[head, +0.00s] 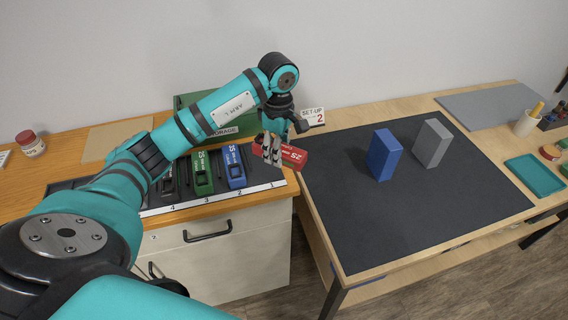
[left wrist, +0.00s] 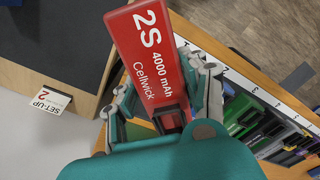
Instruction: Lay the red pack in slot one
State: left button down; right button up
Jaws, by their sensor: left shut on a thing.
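The red pack (head: 293,154), marked 2S, is held by my left gripper (head: 270,150) above the right end of the slot row. My left gripper is shut on it, with a finger on each side in the left wrist view, where the pack (left wrist: 146,45) shows its printed label. Slot one is marked by the 1 on the white number strip (head: 250,190). A blue pack (head: 234,166) lies in slot two and a green pack (head: 203,173) in slot three. My right gripper is not in view.
A green storage box (head: 190,101) stands behind the slots. A SET-UP 2 sign (head: 313,116) is near the gripper. The dark mat (head: 400,215) on the right table holds a blue block (head: 384,155) and a grey block (head: 432,143); its front is clear.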

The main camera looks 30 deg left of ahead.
aim_at(279, 174)
pick_arm(q)
jog(key=shift+a+f, duration=0.2)
jog(key=shift+f, duration=1)
jog(key=shift+f+p, duration=0.3)
jog(key=f, duration=0.2)
jog(key=f+p, duration=0.1)
jog(key=shift+d, duration=0.25)
jog(key=shift+a+f, duration=0.1)
jog(key=shift+f, duration=0.2)
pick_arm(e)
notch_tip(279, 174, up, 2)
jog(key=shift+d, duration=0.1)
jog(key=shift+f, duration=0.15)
